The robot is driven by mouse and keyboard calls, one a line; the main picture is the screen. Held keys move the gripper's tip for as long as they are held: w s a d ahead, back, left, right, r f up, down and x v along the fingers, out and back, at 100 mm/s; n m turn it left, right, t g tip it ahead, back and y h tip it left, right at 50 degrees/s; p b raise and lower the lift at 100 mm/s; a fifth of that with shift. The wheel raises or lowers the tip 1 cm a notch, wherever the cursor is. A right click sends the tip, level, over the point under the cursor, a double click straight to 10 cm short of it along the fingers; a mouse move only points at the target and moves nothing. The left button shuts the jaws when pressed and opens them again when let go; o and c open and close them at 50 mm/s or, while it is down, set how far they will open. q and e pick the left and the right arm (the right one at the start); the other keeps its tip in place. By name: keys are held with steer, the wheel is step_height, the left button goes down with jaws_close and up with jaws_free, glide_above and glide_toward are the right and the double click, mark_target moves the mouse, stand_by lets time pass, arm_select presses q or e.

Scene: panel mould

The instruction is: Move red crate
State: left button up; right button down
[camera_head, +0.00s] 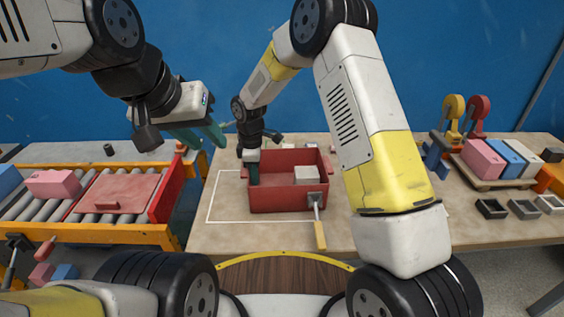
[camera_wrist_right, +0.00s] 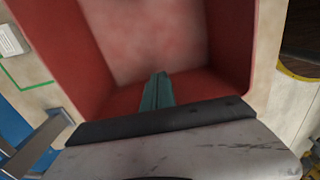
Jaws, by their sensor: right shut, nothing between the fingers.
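The red crate (camera_head: 288,198) stands upright on the table, partly inside a white outline. A pale block (camera_head: 306,174) lies in its right part. My right gripper (camera_head: 253,172) is at the crate's left end, pointing down, with its teal fingers shut and empty. In the right wrist view the closed fingers (camera_wrist_right: 157,92) show against the crate's interior (camera_wrist_right: 150,40), whose red walls surround them. My left gripper (camera_head: 205,136) is in the air left of the crate, above the conveyor's right end. Its two teal fingers look apart, with nothing between them.
A roller conveyor (camera_head: 100,228) at left carries a red lid-like panel (camera_head: 112,192) and a pink block (camera_head: 53,184). Coloured blocks (camera_head: 505,157) and small trays (camera_head: 522,209) stand at the right.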

steer(key=a, duration=0.8)
steer(key=shift+s, duration=0.15)
